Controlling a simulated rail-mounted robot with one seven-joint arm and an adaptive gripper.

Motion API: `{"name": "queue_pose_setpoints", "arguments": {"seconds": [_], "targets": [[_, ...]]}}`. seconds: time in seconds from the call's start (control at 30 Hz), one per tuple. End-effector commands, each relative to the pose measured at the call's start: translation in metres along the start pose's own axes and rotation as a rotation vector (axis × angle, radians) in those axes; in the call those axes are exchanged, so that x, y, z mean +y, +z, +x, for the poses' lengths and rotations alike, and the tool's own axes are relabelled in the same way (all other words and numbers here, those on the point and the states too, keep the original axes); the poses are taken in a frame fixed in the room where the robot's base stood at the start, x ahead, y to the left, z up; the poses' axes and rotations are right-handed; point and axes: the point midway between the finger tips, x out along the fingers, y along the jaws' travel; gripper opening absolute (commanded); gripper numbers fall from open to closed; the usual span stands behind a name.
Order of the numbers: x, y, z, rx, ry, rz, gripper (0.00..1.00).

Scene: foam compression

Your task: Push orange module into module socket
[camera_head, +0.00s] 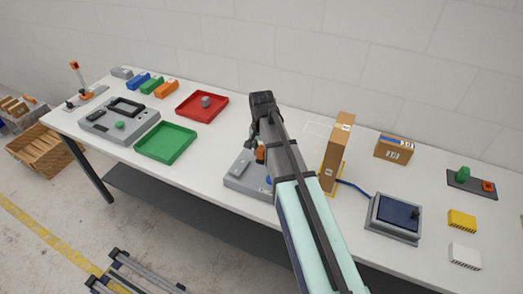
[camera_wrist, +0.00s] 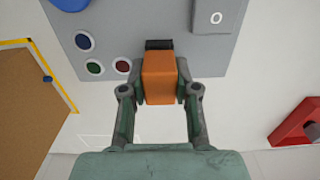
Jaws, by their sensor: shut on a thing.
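The orange module (camera_wrist: 160,78) is between the two fingers of my gripper (camera_wrist: 161,88) in the wrist view, and the fingers are shut on it. Its far end meets a dark slot, the module socket (camera_wrist: 159,44), on a grey panel (camera_wrist: 115,22). I cannot tell how deep the module sits in the socket. In the head view my gripper (camera_head: 259,143) is over the grey station (camera_head: 240,178), and a small part of the orange module (camera_head: 261,154) shows beside it. My arm hides much of the station's right side.
A tall cardboard box (camera_head: 337,155) stands right of my arm. A red tray (camera_head: 202,107) and a green tray (camera_head: 166,143) lie to the left.

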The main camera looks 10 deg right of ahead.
Motion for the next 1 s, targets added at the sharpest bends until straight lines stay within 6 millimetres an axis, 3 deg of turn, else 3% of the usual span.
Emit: {"name": "queue_pose_setpoints", "arguments": {"seconds": [0.43, 0.47, 0.5, 0.53, 1.0], "targets": [[0.0001, 0.0001, 0.0086, 0.0, 0.0, 0.0, 0.0], [0.0001, 0.0001, 0.008, 0.0, 0.0, 0.0, 0.41], [0.0001, 0.0001, 0.0079, 0.0, 0.0, 0.0, 0.55], [0.0001, 0.0001, 0.0078, 0.0, 0.0, 0.0, 0.59], [0.0, 0.0, 0.0077, 0.0, 0.0, 0.0, 0.59]]}}
